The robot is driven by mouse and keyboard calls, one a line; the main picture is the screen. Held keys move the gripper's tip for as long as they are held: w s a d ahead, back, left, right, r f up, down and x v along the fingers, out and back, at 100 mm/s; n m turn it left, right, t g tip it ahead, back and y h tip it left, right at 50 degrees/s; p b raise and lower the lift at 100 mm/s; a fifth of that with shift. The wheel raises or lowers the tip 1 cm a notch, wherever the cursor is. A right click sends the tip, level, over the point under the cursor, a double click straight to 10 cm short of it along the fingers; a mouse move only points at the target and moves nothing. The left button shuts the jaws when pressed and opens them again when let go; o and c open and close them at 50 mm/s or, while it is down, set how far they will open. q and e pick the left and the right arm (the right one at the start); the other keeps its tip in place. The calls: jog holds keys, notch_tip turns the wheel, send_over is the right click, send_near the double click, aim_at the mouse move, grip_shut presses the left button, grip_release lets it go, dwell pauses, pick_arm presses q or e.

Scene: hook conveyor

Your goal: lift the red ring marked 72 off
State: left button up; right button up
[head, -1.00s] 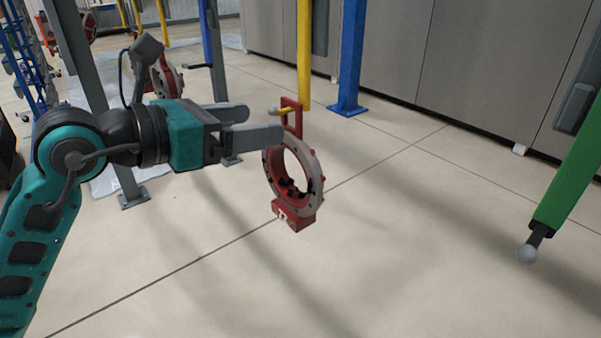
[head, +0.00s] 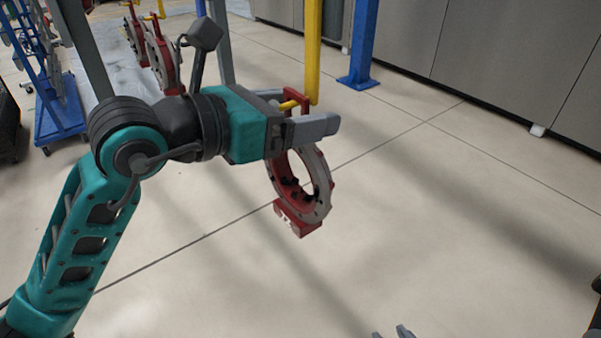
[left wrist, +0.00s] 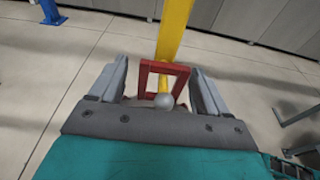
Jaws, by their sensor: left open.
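A red ring with a grey face (head: 318,182) hangs by its red rectangular loop from a yellow hook (head: 313,50). A block with a white mark is at its bottom; I cannot read the number. My left gripper (head: 312,122) is open at the loop, above the ring body. In the left wrist view the red loop (left wrist: 146,80) stands between the two open jaws (left wrist: 160,92), with the hook's silver ball end (left wrist: 164,101) in front of it.
Other red rings (head: 160,58) hang at the back left. A blue post (head: 361,45) stands behind the hook, with grey cabinets (head: 480,55) along the back. A blue rack (head: 58,110) is at the far left. The floor right of the ring is clear.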

pick_arm(q)
jog(key=shift+s+a, duration=0.1)
grip_shut()
dwell(0.6)
jog(key=shift+r, duration=0.15)
